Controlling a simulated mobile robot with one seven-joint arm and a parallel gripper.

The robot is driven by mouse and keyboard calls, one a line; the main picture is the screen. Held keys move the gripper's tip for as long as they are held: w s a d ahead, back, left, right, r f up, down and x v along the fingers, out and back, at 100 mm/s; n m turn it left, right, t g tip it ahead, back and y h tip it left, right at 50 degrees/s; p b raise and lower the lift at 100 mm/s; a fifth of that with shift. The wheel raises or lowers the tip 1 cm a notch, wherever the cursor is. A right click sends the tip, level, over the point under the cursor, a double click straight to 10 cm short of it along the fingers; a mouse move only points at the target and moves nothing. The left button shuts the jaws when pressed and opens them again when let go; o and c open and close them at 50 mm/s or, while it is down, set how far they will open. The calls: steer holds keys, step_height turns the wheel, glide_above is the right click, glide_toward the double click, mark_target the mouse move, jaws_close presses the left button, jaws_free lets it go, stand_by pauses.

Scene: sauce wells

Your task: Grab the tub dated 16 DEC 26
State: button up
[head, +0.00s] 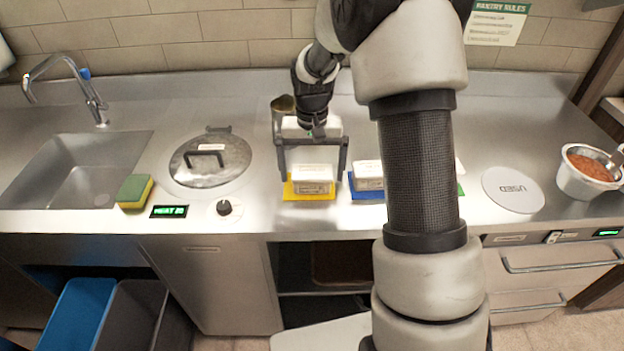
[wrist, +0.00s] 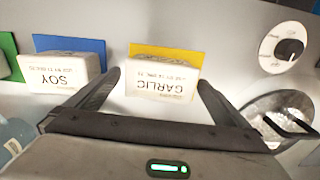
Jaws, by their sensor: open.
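A white tub marked GARLIC (wrist: 163,80) sits on a yellow mat (wrist: 190,58); the tub (head: 312,173) also shows in the head view. A white tub marked SOY (wrist: 65,75) sits on a blue mat (wrist: 85,46) to its left in the wrist view; in the head view this tub (head: 368,170) is to the right. Small print runs under both names, too small to read surely. My gripper (wrist: 160,82) is open, its fingers to either side of the garlic tub and apart from it. My arm hides part of the row in the head view.
A third tub stands by a green mat (wrist: 8,48), mostly cut off. A round plate marked USED (head: 513,190) and a pot of red sauce (head: 590,180) are at right. A lidded well (head: 210,160), dial (head: 225,208), sponge (head: 134,191) and sink (head: 75,170) are at left.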

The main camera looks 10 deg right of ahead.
steer(key=shift+f, duration=0.3)
steer(key=c, duration=1.4)
steer(key=shift+o, duration=0.2)
steer(key=shift+r, duration=0.1)
